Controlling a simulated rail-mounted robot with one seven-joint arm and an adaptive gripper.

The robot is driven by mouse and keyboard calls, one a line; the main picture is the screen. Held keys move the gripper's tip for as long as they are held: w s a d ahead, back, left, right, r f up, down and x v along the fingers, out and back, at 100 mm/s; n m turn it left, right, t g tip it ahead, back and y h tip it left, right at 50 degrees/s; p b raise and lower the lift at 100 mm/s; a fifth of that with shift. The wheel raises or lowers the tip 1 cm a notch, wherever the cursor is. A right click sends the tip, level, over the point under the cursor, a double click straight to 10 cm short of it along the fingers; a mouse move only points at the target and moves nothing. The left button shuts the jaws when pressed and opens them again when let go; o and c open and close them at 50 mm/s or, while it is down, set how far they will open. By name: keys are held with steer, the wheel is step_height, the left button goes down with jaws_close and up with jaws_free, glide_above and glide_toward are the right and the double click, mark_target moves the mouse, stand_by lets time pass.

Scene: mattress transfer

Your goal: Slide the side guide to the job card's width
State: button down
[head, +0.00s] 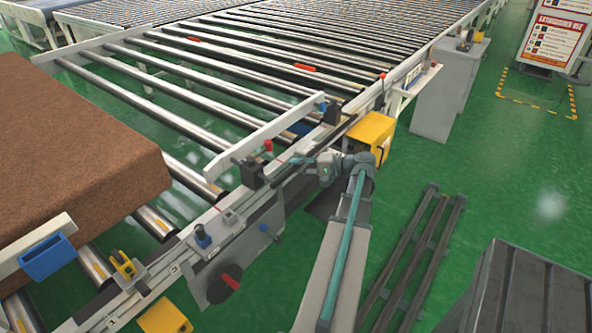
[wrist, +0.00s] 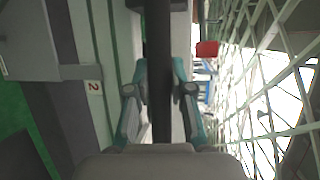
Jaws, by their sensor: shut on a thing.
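The side guide (head: 270,133) is a long white bar set slantwise along the near edge of the roller conveyor. It has dark brackets near its two ends and a red knob (head: 268,145) beside it. My gripper (head: 298,161) is at the near conveyor edge, beside the guide. In the wrist view my gripper (wrist: 160,100) has its two teal-grey fingers closed on either side of a dark bar (wrist: 159,45), which runs between them. The head view hides most of the grip. I cannot make out a job card.
A brown mattress (head: 80,165) lies on the rollers at the left. A white guide piece with a blue block (head: 47,257) is at lower left. A yellow box (head: 372,132) stands past my wrist. Dark rails (head: 425,245) lie on the green floor.

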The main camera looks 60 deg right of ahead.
steer(key=shift+s, duration=0.1)
steer(key=c, duration=1)
jaws_free()
steer(key=shift+s+d, duration=0.1)
steer(key=v, duration=1.2)
steer(key=shift+r, duration=0.1)
